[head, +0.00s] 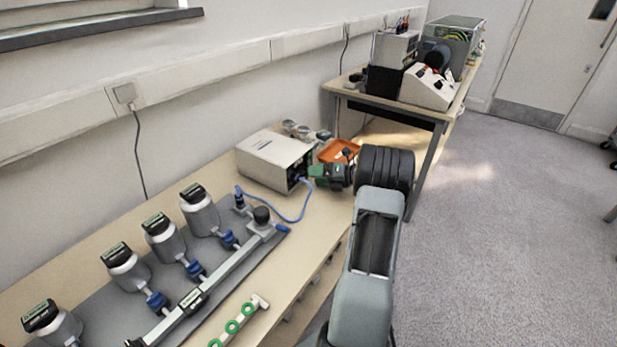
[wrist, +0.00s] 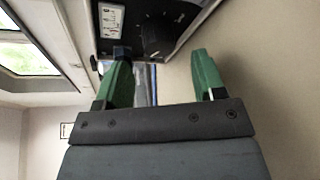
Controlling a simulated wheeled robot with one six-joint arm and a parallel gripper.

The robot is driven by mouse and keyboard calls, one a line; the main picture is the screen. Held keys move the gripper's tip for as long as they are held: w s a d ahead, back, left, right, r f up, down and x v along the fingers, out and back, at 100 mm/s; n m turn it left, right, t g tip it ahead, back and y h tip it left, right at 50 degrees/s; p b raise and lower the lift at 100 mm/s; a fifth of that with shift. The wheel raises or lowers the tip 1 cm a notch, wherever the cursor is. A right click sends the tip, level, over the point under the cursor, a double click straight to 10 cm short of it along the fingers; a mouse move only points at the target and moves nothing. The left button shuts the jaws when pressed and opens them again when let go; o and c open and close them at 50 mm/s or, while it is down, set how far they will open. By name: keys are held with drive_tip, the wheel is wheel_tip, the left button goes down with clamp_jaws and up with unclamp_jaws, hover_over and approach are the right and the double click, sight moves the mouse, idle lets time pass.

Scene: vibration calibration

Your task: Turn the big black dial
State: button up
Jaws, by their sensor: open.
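A pale box-shaped instrument (head: 268,158) stands on the near bench, its dark front facing right toward my gripper (head: 321,175). In the wrist view a dark panel (wrist: 180,12) fills the top middle. A dark round shape on it, likely the big black dial (wrist: 157,34), lies just beyond my gripper (wrist: 161,58), roughly between the green fingertips. The fingers are apart with nothing held between them. Whether they touch the dial I cannot tell. In the head view the dial cannot be made out on the front.
A blue cable (head: 305,205) loops from the instrument across the bench. An orange tray (head: 338,151) lies behind my gripper. Metal canisters (head: 200,212) stand on a grey plate at the front left. A farther table (head: 385,103) carries more equipment. Floor (head: 500,230) at right is clear.

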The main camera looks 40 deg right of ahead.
drive_tip(key=v, duration=1)
drive_tip(key=shift+c, duration=0.2)
